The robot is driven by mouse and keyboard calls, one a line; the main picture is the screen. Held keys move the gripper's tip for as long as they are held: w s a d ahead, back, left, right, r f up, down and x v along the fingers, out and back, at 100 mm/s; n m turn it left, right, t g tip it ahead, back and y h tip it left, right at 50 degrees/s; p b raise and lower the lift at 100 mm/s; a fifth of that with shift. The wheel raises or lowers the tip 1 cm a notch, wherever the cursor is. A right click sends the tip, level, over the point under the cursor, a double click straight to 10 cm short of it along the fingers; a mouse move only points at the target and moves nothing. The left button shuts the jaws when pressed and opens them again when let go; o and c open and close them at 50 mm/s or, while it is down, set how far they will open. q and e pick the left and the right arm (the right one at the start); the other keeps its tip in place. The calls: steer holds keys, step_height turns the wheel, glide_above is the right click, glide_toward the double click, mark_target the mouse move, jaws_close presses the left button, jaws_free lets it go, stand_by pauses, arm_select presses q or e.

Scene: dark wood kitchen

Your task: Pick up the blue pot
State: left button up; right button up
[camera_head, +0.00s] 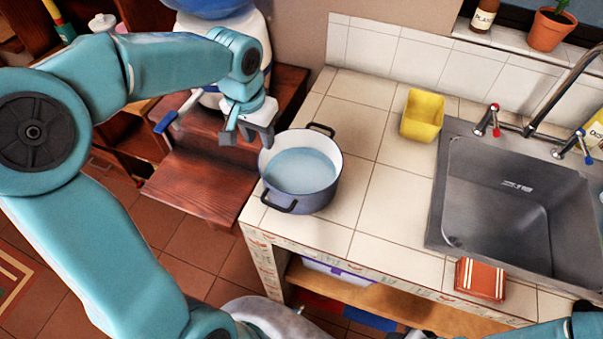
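The blue pot (309,197) stands upright on the white tiled counter near its left edge. It has a blue-grey outside, a pale blue inside and two dark loop handles, one at the back and one at the front left. My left gripper (247,138) hangs just beyond the pot's back left rim, with its dark fingers spread apart and nothing between them. It looks close to the rim, but I cannot tell whether it touches. Part of my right arm shows at the bottom right edge; its gripper is mostly cut off there and its fingers cannot be made out.
A yellow container (422,115) stands behind and right of the pot. A steel sink (470,200) with a tap fills the right side. An orange striped packet (480,280) lies at the counter's front. A wooden stepped unit (205,178) is left of the counter. Tiles right of the pot are clear.

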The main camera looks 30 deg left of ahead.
mark_target(264, 151)
arm_select(q)
steer(key=f, duration=0.3)
steer(key=w+f, duration=0.1)
steer(key=f, duration=0.1)
steer(key=shift+f, duration=0.25)
steer(key=f, duration=0.2)
steer(key=w+f, duration=0.1)
steer(key=f, duration=0.1)
steer(key=shift+w+a+p, duration=0.15)
steer(key=shift+p, duration=0.25)
steer(key=shift+a+f, duration=0.1)
steer(key=shift+f, duration=0.1)
steer(key=shift+c, duration=1.2)
jaws_close()
steer(key=shift+r, duration=0.1)
